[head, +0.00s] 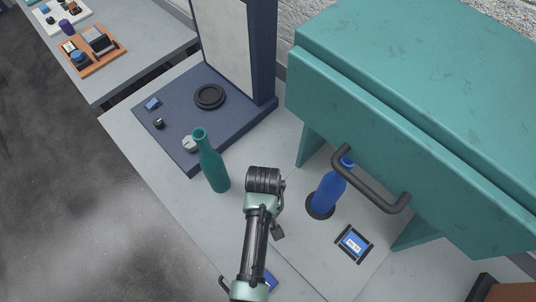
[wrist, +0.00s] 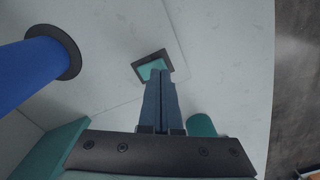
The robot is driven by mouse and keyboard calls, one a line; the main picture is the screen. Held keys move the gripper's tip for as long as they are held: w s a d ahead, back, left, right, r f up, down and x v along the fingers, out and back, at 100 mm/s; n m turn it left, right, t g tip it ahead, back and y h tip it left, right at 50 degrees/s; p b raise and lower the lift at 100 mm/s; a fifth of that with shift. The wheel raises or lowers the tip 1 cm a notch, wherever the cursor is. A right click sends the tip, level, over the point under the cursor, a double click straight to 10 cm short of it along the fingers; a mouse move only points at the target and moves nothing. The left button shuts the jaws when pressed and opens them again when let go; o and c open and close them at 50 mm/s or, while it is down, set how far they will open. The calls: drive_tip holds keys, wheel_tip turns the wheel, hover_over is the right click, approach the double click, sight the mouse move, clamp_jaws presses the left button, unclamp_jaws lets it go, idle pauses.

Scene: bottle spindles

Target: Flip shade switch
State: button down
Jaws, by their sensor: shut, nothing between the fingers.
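In the wrist view a small dark-framed panel with a teal insert (wrist: 152,66) lies on the pale counter; I take it for the shade switch. My gripper (wrist: 161,74) is shut and empty, its blue-grey fingers side by side. The fingertips overlap the panel's lower edge in this view; I cannot tell whether they touch it. In the head view my arm covers most of that area, and the fingertips are hidden. The large teal shade (head: 385,120) with a dark bar handle (head: 370,182) stands at the right.
A blue bottle (head: 327,192) stands on a dark disc under the shade, left of the gripper in the wrist view (wrist: 30,75). A teal bottle (head: 211,165) stands left of my arm. A small blue display (head: 354,243) sits in the counter. A navy stand (head: 232,122) is behind.

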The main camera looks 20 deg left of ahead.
drive_tip(key=shift+f+b, duration=0.75)
drive_tip(key=shift+f, duration=0.3)
idle(0.4)
drive_tip(key=shift+r, duration=0.15)
wheel_tip(320, 180, up, 7)
drive_tip(key=p, duration=0.7)
idle(0.6)
